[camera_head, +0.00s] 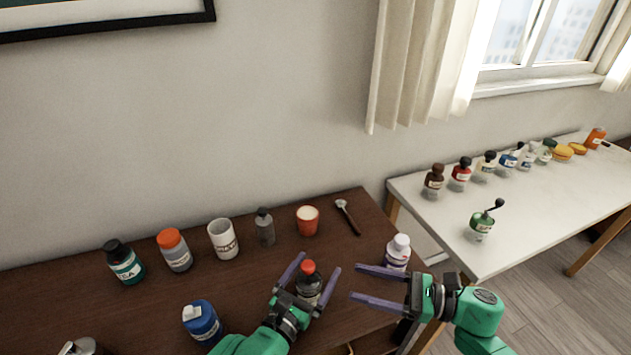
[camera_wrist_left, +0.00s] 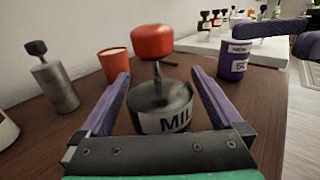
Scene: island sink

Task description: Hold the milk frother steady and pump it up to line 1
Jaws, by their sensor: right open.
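The milk frother (camera_head: 308,288) has a red knob (camera_wrist_left: 152,41) on a thin rod, over a dark-topped body with a white label starting "MIL" in the left wrist view (camera_wrist_left: 166,122). The knob stands raised above the body. The frother is upright on the brown table. My left gripper (camera_head: 319,262) is open, its purple fingers on either side of the frother with gaps showing. My right gripper (camera_head: 353,281) is open and empty, to the right of the frother, its fingers pointing left towards it. No line marks are readable.
The brown table (camera_head: 75,290) also holds a white-capped purple bottle (camera_head: 398,250) beyond my right gripper, an orange-red cup (camera_head: 307,220), a grey bottle (camera_head: 264,227), a spoon-like tool (camera_head: 348,217) and a blue jar (camera_head: 202,322). A white table (camera_head: 545,205) with bottles stands right.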

